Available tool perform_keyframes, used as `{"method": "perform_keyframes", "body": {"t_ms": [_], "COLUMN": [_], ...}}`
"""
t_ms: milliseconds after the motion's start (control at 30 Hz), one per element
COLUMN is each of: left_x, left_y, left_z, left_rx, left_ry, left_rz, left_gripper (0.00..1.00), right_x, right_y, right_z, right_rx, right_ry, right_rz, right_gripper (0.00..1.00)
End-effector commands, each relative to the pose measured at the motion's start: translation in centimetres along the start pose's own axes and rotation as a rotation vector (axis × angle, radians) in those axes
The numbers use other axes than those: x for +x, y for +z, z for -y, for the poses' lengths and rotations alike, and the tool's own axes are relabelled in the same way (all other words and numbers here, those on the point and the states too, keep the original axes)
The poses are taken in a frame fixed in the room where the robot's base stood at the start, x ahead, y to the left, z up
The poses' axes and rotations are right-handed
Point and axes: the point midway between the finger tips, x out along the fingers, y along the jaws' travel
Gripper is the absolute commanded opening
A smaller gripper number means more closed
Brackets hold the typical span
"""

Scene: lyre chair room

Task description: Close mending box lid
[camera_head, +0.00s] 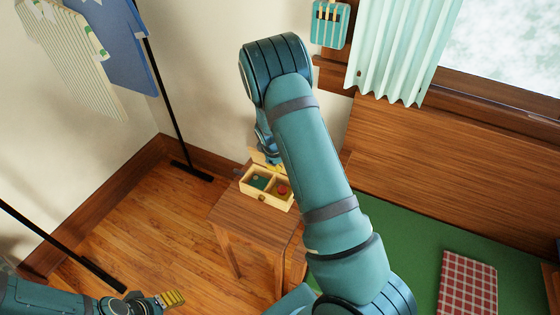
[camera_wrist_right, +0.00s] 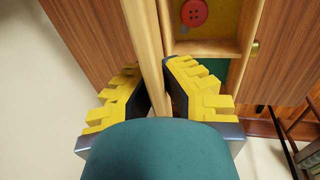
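The mending box (camera_head: 262,198) is a small pale wooden box on a small wooden table. It is open, with a green compartment and one holding a red button (camera_head: 282,190); the button also shows in the right wrist view (camera_wrist_right: 194,13). The lid (camera_wrist_right: 150,50) stands raised at the box's back side, seen edge-on as a pale strip. My right gripper (camera_wrist_right: 152,68) has its yellow fingers on both sides of the lid, seemingly touching it. In the head view my right arm partly hides that gripper. My left gripper (camera_head: 173,298) is low at the left, away from the box.
The small table (camera_head: 235,212) stands near the wall corner. A clothes rack (camera_head: 165,90) with shirts is at the left. A green surface with a red checked cloth (camera_head: 468,283) is at the right, below a curtained window. The wooden floor between is clear.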

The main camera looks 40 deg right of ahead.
Motion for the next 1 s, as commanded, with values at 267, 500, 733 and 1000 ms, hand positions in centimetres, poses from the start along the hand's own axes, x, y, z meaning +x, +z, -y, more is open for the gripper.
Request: {"method": "perform_keyframes", "body": {"t_ms": [267,500,733,1000], "left_x": [0.72,0.98,1.0,1.0], "left_y": [0.01,-0.04,-0.06,-0.06], "left_z": [0.27,0.36,0.37,0.37], "left_rx": [0.001,0.001,0.001,0.001], "left_ry": [0.0,0.0,0.0,0.0], "left_rz": [-0.001,-0.003,-0.003,-0.003], "left_gripper": [0.6,0.6,0.6,0.59], "right_x": [0.24,0.2,0.2,0.19], "right_y": [0.05,0.09,0.13,0.13], "right_z": [1.07,1.26,1.28,1.27], "right_rx": [-0.005,-0.002,0.001,0.001], "right_ry": [0.132,0.186,0.196,0.195], "right_rz": [0.005,0.003,0.004,0.004], "right_gripper": [0.0,0.0,0.0,0.0]}}
